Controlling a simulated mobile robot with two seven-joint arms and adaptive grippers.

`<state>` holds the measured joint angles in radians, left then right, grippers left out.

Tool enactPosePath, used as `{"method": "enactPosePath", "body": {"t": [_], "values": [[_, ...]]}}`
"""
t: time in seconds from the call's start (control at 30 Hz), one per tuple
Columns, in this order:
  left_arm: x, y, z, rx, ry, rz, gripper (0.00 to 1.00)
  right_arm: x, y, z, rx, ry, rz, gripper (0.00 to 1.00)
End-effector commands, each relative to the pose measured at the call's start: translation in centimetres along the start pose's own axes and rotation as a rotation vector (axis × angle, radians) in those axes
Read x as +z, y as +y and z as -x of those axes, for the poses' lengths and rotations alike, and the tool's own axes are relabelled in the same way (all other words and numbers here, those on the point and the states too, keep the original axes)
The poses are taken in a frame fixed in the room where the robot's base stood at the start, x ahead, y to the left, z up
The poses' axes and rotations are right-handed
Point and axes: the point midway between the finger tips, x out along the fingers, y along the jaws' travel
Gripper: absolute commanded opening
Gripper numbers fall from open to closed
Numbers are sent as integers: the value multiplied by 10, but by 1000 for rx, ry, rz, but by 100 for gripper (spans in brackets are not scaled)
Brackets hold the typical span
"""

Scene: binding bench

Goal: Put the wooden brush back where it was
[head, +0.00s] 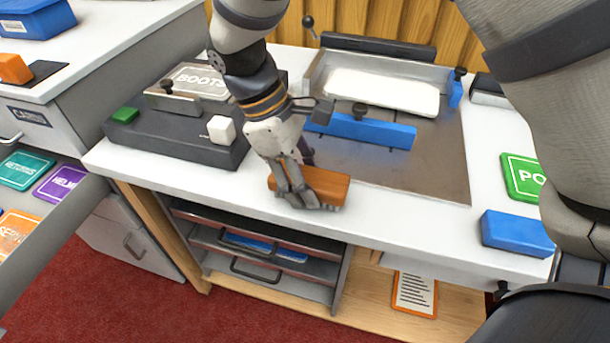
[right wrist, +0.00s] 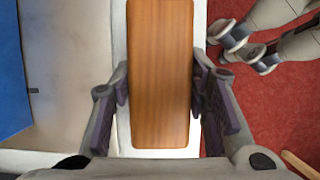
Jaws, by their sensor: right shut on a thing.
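The wooden brush (head: 330,187) is a brown block near the front edge of the white bench top, left of the grey metal bed. My right gripper (head: 303,198) reaches down over it from above and is shut on it. In the right wrist view the brush (right wrist: 160,75) lies lengthwise between the two dark finger pads (right wrist: 160,95), with white bench surface showing around it. I cannot tell whether its underside touches the bench.
A black device (head: 180,135) with a BOOTS plate stands left. The metal bed (head: 430,170) with a blue bar (head: 365,131) and white block (head: 385,92) lies behind right. A blue block (head: 515,232) and green card (head: 522,177) are at right.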

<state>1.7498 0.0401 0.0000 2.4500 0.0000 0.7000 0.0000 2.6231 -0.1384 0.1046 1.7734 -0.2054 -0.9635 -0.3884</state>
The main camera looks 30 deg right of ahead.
Motion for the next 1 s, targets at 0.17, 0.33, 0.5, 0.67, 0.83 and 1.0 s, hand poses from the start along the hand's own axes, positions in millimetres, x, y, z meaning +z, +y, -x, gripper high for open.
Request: {"method": "enactPosePath", "body": {"t": [0.17,0.33,0.5,0.67,0.83,1.0], "values": [[0,0,0,0,0,0,30,-1,0,-2,0,0,0,56],[0,0,0,0,0,0,30,-1,0,-2,0,0,0,63],[0,0,0,0,0,0,30,-1,0,-1,0,0,0,63],[-1,0,1,0,4,0,30,-1,1,26,3,6,-1,63],[-1,0,1,0,3,0,30,-2,1,74,3,5,-1,63],[0,0,-1,0,-2,0,30,-1,1,108,-1,1,0,63]]}}
